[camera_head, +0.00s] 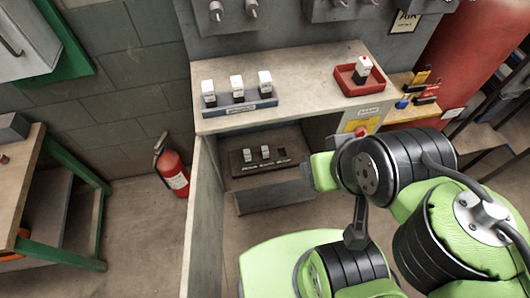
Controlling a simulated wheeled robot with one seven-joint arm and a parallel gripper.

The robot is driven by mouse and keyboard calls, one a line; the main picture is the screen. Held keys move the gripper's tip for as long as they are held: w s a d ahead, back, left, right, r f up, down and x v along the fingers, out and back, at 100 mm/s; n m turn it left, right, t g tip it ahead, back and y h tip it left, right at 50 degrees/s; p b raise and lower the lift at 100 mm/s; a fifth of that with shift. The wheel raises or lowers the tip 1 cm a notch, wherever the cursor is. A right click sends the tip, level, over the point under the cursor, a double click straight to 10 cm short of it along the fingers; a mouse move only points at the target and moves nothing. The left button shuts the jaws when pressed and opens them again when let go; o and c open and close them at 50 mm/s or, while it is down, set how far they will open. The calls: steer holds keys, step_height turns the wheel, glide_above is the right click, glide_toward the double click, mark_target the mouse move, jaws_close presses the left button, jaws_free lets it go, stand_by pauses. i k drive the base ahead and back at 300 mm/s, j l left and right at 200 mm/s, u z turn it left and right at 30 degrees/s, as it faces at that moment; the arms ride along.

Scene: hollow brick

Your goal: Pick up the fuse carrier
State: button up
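Several white-and-black block-shaped pieces that look like fuse carriers are in view; which one the task means, I cannot tell. Three stand in a row on a blue-grey holder (240,107) on the bench top: a left carrier (209,93), a middle carrier (237,86) and a right carrier (265,82). Another carrier (362,70), with a red mark on top, stands in a red tray (346,82) at the right. Two smaller white-topped pieces (256,154) sit in a dark panel on the lower shelf. My green and black arm fills the lower right; I cannot make out gripper fingers.
The wooden bench top (300,88) is clear between the holder and the red tray. Tools with yellow, red and blue handles (418,88) lie on a side surface at the right. A red fire extinguisher (173,170) stands by the wall, and a green-legged table (32,185) at the left.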

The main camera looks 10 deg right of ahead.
mark_target(210, 94)
steer(key=i+u, duration=0.1)
steer(key=u, duration=0.35)
steer(key=i+j+u, duration=0.1)
steer(key=u, duration=0.35)
steer(key=i+u, duration=0.1)
steer(key=u, duration=0.35)
steer(key=i+u, duration=0.1)
steer(key=u, duration=0.35)
